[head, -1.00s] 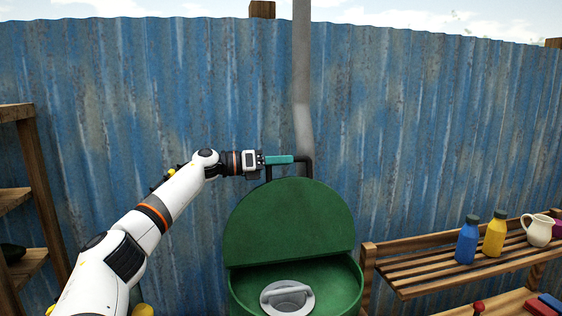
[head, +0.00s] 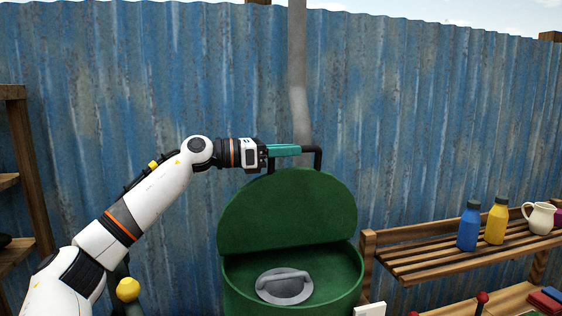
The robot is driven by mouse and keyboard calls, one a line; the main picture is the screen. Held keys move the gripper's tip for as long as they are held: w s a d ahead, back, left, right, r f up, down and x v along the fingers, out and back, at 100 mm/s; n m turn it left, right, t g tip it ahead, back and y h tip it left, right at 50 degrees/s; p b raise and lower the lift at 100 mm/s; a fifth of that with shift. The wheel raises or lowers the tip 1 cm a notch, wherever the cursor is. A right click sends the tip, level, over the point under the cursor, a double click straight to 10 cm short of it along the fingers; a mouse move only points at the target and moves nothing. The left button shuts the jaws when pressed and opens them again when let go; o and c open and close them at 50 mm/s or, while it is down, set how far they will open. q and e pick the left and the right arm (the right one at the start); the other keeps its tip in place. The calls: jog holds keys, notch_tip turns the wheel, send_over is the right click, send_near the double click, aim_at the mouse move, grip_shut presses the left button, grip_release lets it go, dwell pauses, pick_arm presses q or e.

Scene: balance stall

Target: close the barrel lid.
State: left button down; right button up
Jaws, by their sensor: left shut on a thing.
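The green barrel (head: 345,293) stands low in the middle of the head view. A black handle (head: 319,158) rises from the lid's top edge. My left gripper (head: 285,150) is shut on this handle, its teal fingers lying along the bar from the left. Inside the barrel a grey round piece with a bar across it (head: 285,286) shows. My right gripper is out of view.
A slatted wooden shelf (head: 420,262) stands right of the barrel, holding a blue bottle (head: 469,228), a yellow bottle (head: 496,222) and a cream jug (head: 540,218). A wooden rack (head: 28,165) is at the left. A blue corrugated wall (head: 430,110) and a grey pipe (head: 299,80) stand behind.

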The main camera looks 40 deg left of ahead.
pick_arm(q)
jog(key=s+d+f+b, duration=0.1)
jog(key=s+d, duration=0.2)
jog(key=s+d+f+b, duration=0.1)
jog(key=d, duration=0.1)
jog(key=shift+s+d+f+b, duration=0.15)
jog(key=shift+d+f+b, duration=0.05)
jog(key=shift+f+b, duration=0.1)
jog(key=c, duration=1.5)
grip_release()
jog(key=shift+o, duration=0.6)
jog(key=shift+a, duration=0.15)
jog(key=b+v, duration=0.6)
jog(key=v, duration=0.6)
